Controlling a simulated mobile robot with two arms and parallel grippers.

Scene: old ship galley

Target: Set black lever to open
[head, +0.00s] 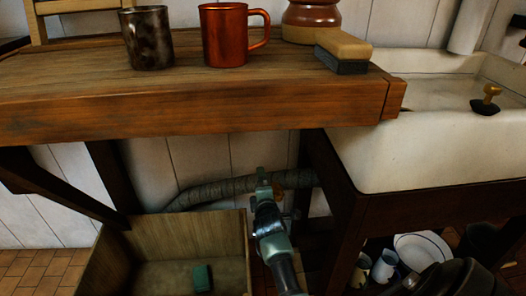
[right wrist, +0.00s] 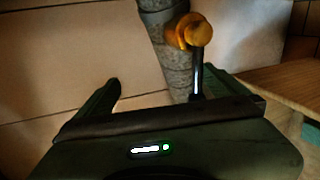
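The black lever (right wrist: 197,78) hangs down from a brass valve (right wrist: 185,32) with a round brass knob in the right wrist view. The valve sits on a grey wrapped pipe (right wrist: 172,75) that runs along the wall. In the head view the pipe (head: 215,191) passes under the wooden counter, and my right gripper hides most of the valve. My right gripper (head: 264,190) is at the pipe. In the right wrist view its fingers (right wrist: 160,80) are spread apart, with the lever close to the right finger. I cannot tell whether they touch.
The wooden counter (head: 180,112) overhangs the pipe, bearing a dark mug (head: 147,40), a copper mug (head: 224,36) and a sponge (head: 343,50). An open wooden crate (head: 172,233) stands below, left of my right arm. A white sink (head: 430,150) is at right, above dishes.

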